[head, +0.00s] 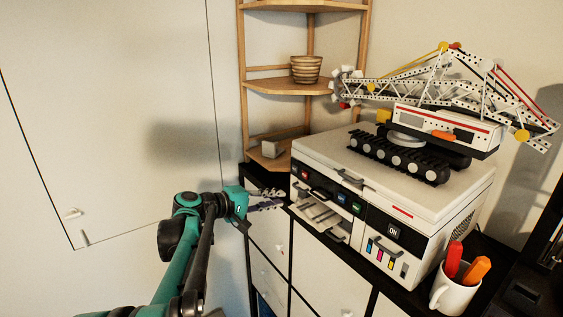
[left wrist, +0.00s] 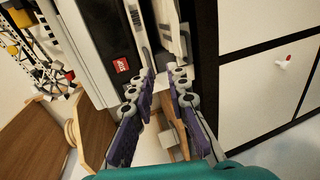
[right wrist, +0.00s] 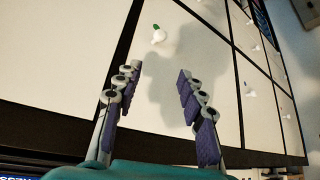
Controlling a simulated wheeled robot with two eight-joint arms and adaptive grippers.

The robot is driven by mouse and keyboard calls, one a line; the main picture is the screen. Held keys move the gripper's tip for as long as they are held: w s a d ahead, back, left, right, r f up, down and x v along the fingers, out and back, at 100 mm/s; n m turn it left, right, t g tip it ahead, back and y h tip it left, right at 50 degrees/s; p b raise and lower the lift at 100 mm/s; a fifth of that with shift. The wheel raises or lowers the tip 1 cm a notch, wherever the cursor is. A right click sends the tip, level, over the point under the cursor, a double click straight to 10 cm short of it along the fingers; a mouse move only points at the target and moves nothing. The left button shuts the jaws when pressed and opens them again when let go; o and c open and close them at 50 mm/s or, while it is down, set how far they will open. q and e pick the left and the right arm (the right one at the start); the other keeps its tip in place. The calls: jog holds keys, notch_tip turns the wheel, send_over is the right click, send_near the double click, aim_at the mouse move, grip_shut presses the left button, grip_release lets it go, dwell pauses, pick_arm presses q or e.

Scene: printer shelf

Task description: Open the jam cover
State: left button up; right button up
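The white printer (head: 455,200) stands on the dark-topped cabinet, with a dark control strip, a paper tray (head: 318,215) and a lower front panel (head: 388,252) with coloured ink marks.
A toy crane (head: 420,120) sits on the printer's lid. A white mug (head: 452,296) with red and orange items stands at the printer's right front. A wooden corner shelf (head: 285,87) with a striped pot (head: 306,69) stands behind. White cabinet doors (head: 325,280) lie below.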

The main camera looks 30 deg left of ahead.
aim_at(297, 188)
pick_arm(q)
jog(key=w, duration=0.2)
jog(key=w+d+r+p, duration=0.1)
jog(key=w, duration=0.1)
jog(key=p+x, duration=0.1)
jog(key=x, duration=0.2)
jog(key=shift+w+f, duration=0.1)
jog(key=shift+w, duration=0.25)
jog(key=shift+c, duration=0.4)
grip_shut()
